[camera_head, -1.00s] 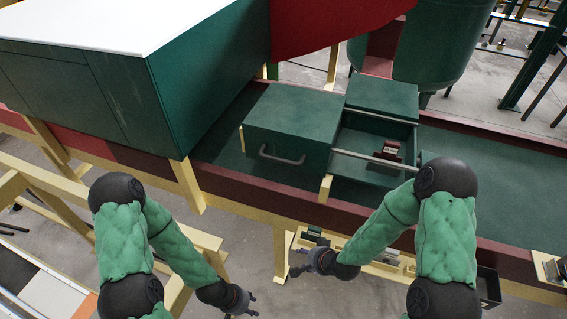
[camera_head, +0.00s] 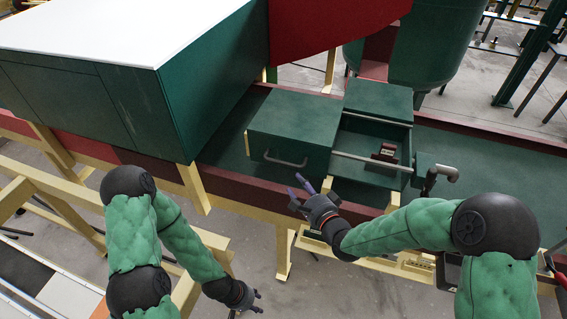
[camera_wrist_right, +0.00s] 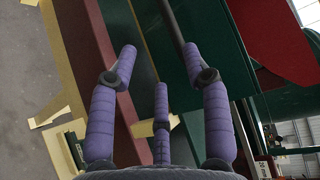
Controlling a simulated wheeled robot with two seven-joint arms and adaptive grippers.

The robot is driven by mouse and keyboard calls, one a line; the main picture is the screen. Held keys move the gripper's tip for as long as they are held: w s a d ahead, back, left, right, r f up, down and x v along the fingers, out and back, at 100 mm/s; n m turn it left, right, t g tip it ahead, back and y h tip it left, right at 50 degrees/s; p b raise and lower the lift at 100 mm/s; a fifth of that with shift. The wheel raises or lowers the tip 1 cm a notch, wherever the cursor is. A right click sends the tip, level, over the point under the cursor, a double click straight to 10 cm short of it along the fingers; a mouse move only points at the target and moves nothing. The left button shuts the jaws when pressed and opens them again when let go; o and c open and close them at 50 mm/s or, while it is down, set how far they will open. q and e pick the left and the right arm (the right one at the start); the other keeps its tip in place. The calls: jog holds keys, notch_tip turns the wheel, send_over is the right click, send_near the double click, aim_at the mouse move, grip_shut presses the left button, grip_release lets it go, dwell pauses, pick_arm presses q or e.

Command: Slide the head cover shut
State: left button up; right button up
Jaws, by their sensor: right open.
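The head cover (camera_head: 290,130) is a dark green box with a grey bar handle (camera_head: 285,160) on its front face. It stands left of an open green compartment (camera_head: 365,170), with a grey rail (camera_head: 370,158) running right from it. A small dark red block (camera_head: 386,153) sits inside the compartment. My right gripper (camera_head: 302,188) is open and empty, just in front of and below the cover's lower right corner. The right wrist view shows its spread purple fingers (camera_wrist_right: 160,65) with a grey bar beyond them. My left gripper (camera_head: 250,304) hangs low at bottom centre-left, away from the cover.
A large green housing (camera_head: 200,90) with a white top stands left of the cover. A dark red beam (camera_head: 235,188) runs along the front of the machine. Yellow supports (camera_head: 283,250) stand below.

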jog(key=x, duration=0.3)
jog(key=r+x, duration=0.1)
jog(key=x, duration=0.7)
jog(key=shift+a+r, duration=0.15)
jog(key=shift+r, duration=0.1)
grip_shut()
